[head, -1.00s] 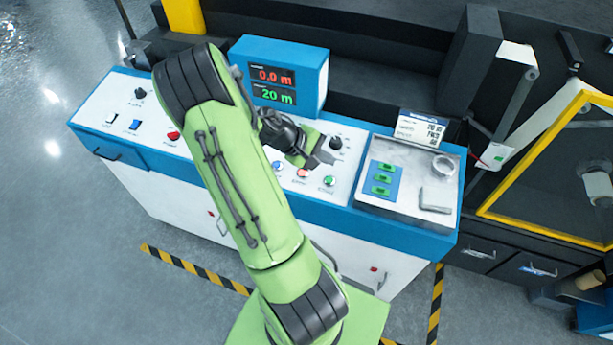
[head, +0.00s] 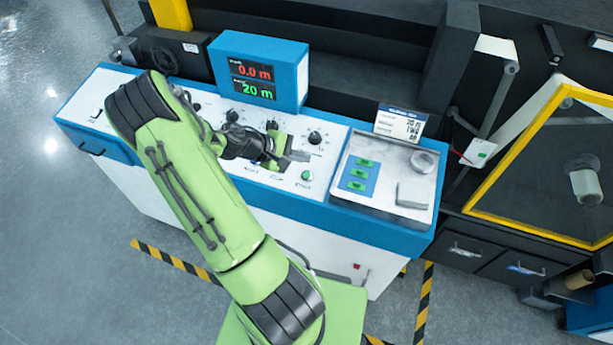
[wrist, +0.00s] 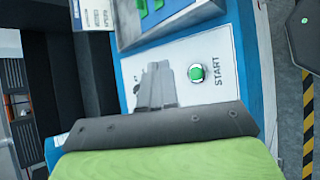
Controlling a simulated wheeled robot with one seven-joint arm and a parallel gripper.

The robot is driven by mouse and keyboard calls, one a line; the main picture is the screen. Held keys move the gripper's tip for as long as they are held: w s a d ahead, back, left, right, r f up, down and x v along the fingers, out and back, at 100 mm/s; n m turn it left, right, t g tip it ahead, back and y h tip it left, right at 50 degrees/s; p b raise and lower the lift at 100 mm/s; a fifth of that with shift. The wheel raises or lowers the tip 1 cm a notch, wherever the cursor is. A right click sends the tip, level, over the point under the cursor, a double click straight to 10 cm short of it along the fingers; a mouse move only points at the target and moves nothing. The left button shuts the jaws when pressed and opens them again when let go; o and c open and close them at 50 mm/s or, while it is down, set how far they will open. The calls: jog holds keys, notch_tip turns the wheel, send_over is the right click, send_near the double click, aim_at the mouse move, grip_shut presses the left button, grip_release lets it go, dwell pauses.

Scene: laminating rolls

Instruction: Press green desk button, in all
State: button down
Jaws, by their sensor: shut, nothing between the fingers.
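The green desk button (head: 307,176) sits on the white top of the desk, near its front edge. In the wrist view the green button (wrist: 197,73) has a pale ring around it and the label START beside it. My gripper (head: 306,156) is over the desk, just behind and above the button in the head view. Its fingers (wrist: 155,85) are together with nothing held, and show beside the button in the wrist view. They look apart from the button.
A display box (head: 259,72) reading 0.0 m and 20 m stands at the back of the desk. Black knobs (head: 314,138) are near my gripper. A tray (head: 385,197) with green-marked pieces lies to the right. A yellow-framed machine (head: 548,160) stands further right.

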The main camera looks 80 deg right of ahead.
aim_at(307, 175)
jog(key=f+b, duration=0.1)
jog(key=f, duration=0.1)
jog(key=f+b, duration=0.2)
jog(key=d+f+b, duration=0.1)
jog(key=f, duration=0.2)
jog(key=shift+d, duration=0.1)
jog(key=shift+r, duration=0.1)
dwell(1.5)
jog(key=shift+f+b, duration=0.45)
jog(key=shift+b, duration=0.1)
